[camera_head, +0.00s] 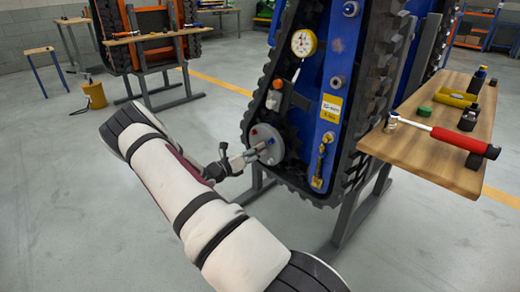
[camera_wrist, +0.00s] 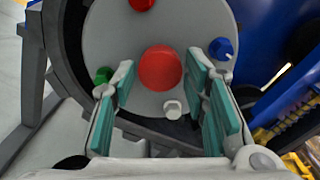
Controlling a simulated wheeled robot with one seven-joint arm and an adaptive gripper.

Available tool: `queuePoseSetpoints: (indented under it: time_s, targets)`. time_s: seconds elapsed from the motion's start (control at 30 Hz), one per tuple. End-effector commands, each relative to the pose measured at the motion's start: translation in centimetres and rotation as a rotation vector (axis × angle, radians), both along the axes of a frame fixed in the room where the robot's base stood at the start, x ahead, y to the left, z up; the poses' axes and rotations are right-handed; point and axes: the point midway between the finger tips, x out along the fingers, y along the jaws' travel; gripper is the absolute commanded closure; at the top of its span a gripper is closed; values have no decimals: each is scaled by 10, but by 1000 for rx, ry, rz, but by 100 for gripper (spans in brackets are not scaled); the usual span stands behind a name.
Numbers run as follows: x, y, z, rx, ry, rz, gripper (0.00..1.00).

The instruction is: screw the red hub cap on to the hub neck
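A large round red cap (camera_wrist: 160,67) sits in front of the middle of the grey hub disc (camera_wrist: 115,38) in the wrist view. The hub neck is hidden behind it, so I cannot tell how the cap is seated. My gripper (camera_wrist: 161,72) is open, with one teal-padded finger on each side of the cap and a visible gap at both sides. In the head view my gripper (camera_head: 252,155) is at the grey hub disc (camera_head: 277,152) low on the blue carrier.
Around the disc are a smaller red knob (camera_wrist: 142,4), a blue one (camera_wrist: 221,48), a green one (camera_wrist: 103,75) and a white one (camera_wrist: 172,109). Black track surrounds the hub. A wooden shelf (camera_head: 415,150) at the right bears a red-handled tool (camera_head: 455,138) and several small parts.

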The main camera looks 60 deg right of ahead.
Motion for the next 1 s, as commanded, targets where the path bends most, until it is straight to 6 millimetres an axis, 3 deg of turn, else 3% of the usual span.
queuePoseSetpoints:
  time_s: [0.27, 0.8, 1.0]
  targets:
    - [0, 0, 0, -6, -22, -1, 87]
    - [-1, 0, -1, -168, -688, -1, 87]
    - [-2, 0, -1, -200, -823, -3, 87]
